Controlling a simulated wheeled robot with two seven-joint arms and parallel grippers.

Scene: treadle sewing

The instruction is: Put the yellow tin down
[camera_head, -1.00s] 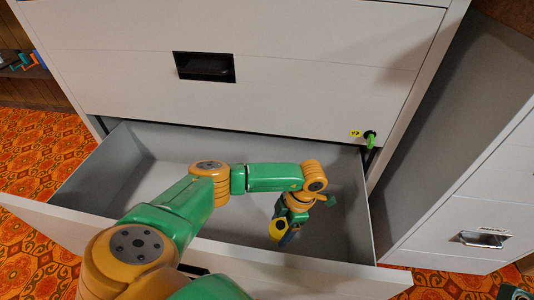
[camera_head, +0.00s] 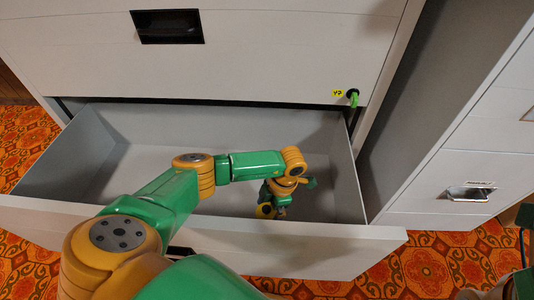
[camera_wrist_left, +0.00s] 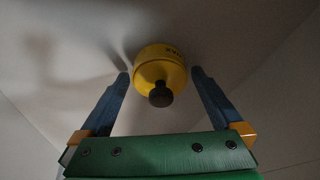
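The yellow tin (camera_head: 264,211) is inside the open drawer (camera_head: 300,238), near its front, partly hidden by the drawer front and my gripper. In the left wrist view the tin (camera_wrist_left: 160,68), with a dark knob facing the camera, lies between the fingertips. My left gripper (camera_head: 279,210) reaches down into the drawer. In the wrist view its blue fingers (camera_wrist_left: 160,80) are apart, with a narrow gap on each side of the tin. The tin appears to rest on the drawer floor. My right gripper cannot be made out.
The drawer belongs to a pale cabinet (camera_head: 260,55) with a green key (camera_head: 353,98) in its lock. Another grey cabinet (camera_head: 440,150) stands close on the right. The drawer's left part is empty. Orange patterned carpet (camera_head: 425,262) covers the floor.

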